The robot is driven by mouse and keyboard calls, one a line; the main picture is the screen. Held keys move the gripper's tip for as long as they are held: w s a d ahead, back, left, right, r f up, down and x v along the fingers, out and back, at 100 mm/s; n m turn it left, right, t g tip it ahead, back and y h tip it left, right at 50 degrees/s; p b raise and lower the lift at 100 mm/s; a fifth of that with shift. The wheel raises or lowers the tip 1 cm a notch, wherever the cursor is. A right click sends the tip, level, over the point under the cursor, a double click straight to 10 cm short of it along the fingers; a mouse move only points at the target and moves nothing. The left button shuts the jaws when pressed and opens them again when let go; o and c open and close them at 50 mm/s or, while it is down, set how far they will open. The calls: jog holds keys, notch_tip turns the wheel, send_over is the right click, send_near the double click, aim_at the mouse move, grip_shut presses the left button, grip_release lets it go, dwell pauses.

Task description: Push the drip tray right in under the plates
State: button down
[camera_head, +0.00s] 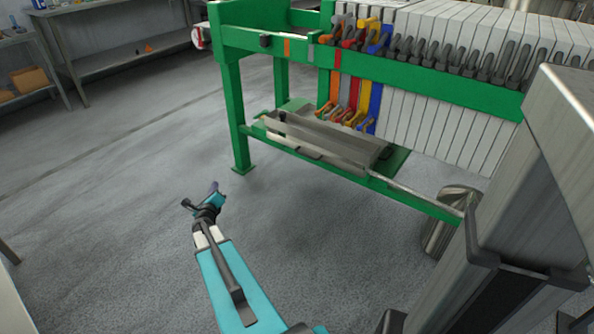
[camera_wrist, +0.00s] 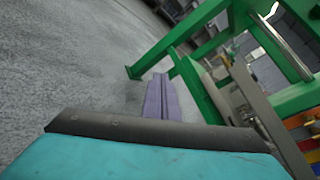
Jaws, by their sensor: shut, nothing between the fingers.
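The drip tray (camera_head: 330,138) is a long grey metal trough lying on the low green rails of the press. Its right part is beneath the plates (camera_head: 440,105), and its left end sticks out past the coloured plates into the open bay. The tray also shows along the right of the wrist view (camera_wrist: 262,112), partly cut off by the frame edge. My gripper (camera_head: 213,188) is low over the floor, left of the tray and in front of the green leg, apart from both. Its purple fingers (camera_wrist: 160,98) are together and empty.
The green press leg (camera_head: 237,120) stands between my gripper and the back of the bay. The lower front rail (camera_head: 400,192) runs along the tray's near side. A metal pot (camera_head: 450,215) stands at the right. Open floor (camera_head: 120,190) lies to the left.

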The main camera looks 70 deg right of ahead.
jog(key=s+d+m+g+h+b, duration=0.1)
jog(key=s+d+m+g+b, duration=0.2)
jog(key=s+d+m+g, duration=0.3)
jog(key=s+d+r+m+g+h+b, duration=0.1)
jog(key=s+d+m+g, duration=0.4)
jog(key=s, duration=1)
jog(key=d+m+h+b, duration=0.1)
jog(key=d+m+b, duration=0.1)
jog(key=m, duration=0.3)
jog(key=shift+s+d+g+b, duration=0.3)
jog(key=shift+s+d+g, duration=0.1)
jog(key=shift+d, duration=0.4)
jog(key=shift+d, duration=0.1)
jog(key=b+x, duration=0.4)
jog(key=x, duration=0.9)
jog(key=shift+d+b, duration=0.35)
jog(key=shift+d, duration=0.05)
